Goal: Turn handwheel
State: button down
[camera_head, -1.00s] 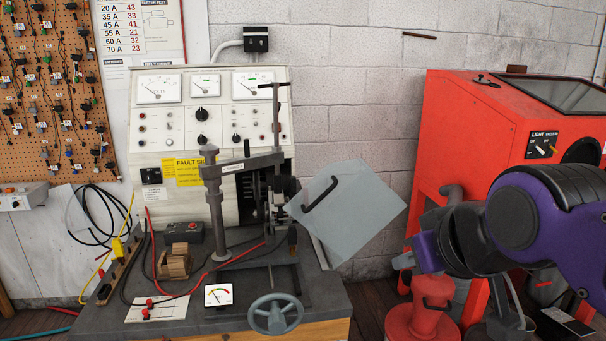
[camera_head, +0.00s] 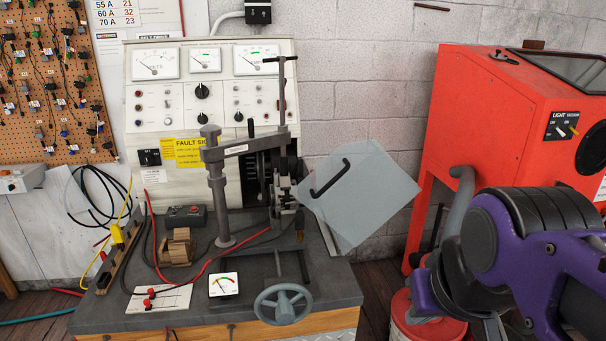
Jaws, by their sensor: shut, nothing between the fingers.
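The grey handwheel (camera_head: 285,307) has a round rim with spokes. It sits at the front edge of the dark bench top (camera_head: 345,287), below the clamp frame of the test stand. Nothing touches it. My purple and black arm is at the lower right, well to the right of the wheel. My gripper's fingers do not show; the lower end of the arm runs out of the picture at the bottom.
A clear tilted guard panel (camera_head: 365,195) with a black handle juts out right of the stand. A vertical post (camera_head: 219,190) and crossarm rise behind the wheel. A small gauge (camera_head: 224,285) lies left of it. A red cabinet (camera_head: 480,100) and red can (camera_head: 425,330) stand right.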

aim_at(285, 312)
jog(key=k+j, duration=0.15)
jog(key=j, duration=0.2)
jog(key=k+j+z, duration=0.1)
jog(key=j, duration=0.2)
jog(key=k+j+z, duration=0.1)
jog(key=j, duration=0.25)
jog(key=k+j, duration=0.2)
jog(key=i, duration=0.4)
jog(key=k+l, duration=0.2)
jog(key=k+j, duration=0.2)
jog(key=j+z, duration=0.05)
jog(key=j, duration=0.05)
